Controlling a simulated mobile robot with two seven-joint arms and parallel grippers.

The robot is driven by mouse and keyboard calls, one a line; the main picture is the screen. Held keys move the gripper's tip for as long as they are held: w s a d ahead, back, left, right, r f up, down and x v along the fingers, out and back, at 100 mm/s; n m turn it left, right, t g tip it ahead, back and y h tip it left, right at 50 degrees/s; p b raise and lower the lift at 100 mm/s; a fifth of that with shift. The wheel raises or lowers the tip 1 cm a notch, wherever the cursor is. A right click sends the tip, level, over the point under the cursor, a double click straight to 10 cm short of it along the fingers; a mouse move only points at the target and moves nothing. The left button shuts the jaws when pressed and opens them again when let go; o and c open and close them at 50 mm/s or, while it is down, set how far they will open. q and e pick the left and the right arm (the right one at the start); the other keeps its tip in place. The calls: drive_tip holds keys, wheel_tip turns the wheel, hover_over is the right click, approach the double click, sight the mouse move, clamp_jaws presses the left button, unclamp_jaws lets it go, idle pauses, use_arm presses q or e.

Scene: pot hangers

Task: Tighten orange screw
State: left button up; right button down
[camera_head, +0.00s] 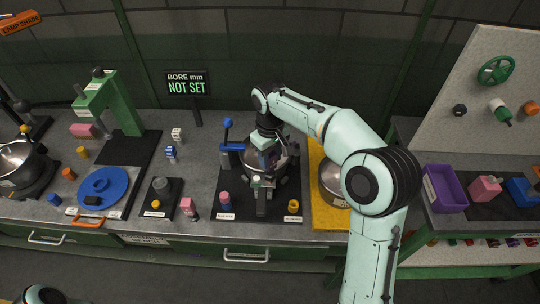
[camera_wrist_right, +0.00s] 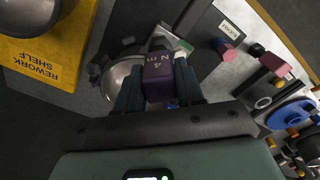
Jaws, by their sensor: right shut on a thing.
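My right gripper (camera_head: 267,142) points down over the black mat at the middle of the bench. In the right wrist view its fingers (camera_wrist_right: 158,92) are shut on a purple tool (camera_wrist_right: 159,78) marked "4 N m". The tool's lower end is over or on the fixture with the silver bowl (camera_wrist_right: 122,80); whether it touches a screw is hidden. An orange-yellow peg (camera_head: 293,206) stands at the mat's front right corner. A darker orange piece (camera_head: 69,173) stands at the left of the bench. I cannot tell which is the orange screw. My left gripper is not seen.
A yellow rework shelf mat (camera_head: 325,217) with a silver bowl lies to the right. A sign (camera_head: 187,84) reads "BORE mm NOT SET". A purple bin (camera_head: 445,188) stands at the right.

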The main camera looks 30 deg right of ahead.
drive_tip(key=n, duration=0.3)
drive_tip(key=shift+n, duration=0.3)
idle(0.3)
drive_tip(key=shift+s, duration=0.1)
drive_tip(key=shift+f, duration=0.95)
idle(0.4)
